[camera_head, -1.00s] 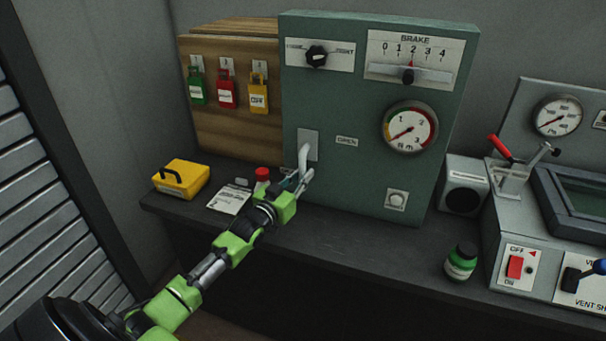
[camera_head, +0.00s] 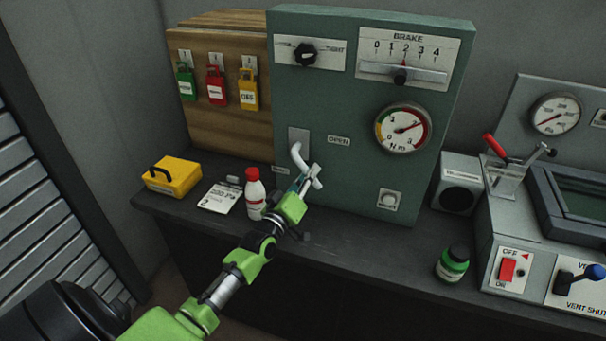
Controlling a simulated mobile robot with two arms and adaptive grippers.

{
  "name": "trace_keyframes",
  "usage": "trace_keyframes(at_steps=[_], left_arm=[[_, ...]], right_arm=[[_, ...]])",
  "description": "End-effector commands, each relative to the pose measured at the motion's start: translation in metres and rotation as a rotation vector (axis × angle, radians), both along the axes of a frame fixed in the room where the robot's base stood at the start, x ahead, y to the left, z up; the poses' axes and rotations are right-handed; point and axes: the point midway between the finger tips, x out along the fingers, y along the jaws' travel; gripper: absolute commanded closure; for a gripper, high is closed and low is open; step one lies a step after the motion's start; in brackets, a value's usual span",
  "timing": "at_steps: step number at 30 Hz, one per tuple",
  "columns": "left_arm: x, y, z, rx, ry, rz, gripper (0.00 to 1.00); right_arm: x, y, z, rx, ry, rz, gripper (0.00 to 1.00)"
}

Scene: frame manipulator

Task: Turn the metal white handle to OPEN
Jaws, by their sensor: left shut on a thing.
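The white metal handle (camera_head: 299,157) sits on a grey plate (camera_head: 293,138) on the front of the green panel box (camera_head: 350,85). It bends down and to the right from the plate. A small OPEN label (camera_head: 339,141) is to the right of the plate. A second small label (camera_head: 281,170) shows below left, too small to read. My left gripper (camera_head: 311,180) is shut on the lower end of the handle; the fingers partly hide the grip. The dial gauge (camera_head: 403,128) on the panel has its needle pointing up right. My right gripper is not in view.
A white bottle with a red cap (camera_head: 254,195) stands just left of my left gripper. A yellow case (camera_head: 173,176) and a paper card (camera_head: 219,197) lie further left. A green-labelled bottle (camera_head: 453,264) stands right on the dark bench (camera_head: 350,235), with clear bench between.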

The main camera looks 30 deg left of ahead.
Motion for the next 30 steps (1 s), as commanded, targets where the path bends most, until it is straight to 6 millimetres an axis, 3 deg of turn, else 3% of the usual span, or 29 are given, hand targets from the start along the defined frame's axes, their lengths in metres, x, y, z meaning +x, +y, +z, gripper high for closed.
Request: trace_keyframes(at_steps=[12,30], left_arm=[[0.006,-0.021,0.032,-0.396,-0.106,-0.006,1.00],[0.007,-0.025,0.063,-0.786,-0.203,-0.006,1.00]], right_arm=[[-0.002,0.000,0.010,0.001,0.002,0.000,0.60],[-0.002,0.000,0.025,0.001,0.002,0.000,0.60]])
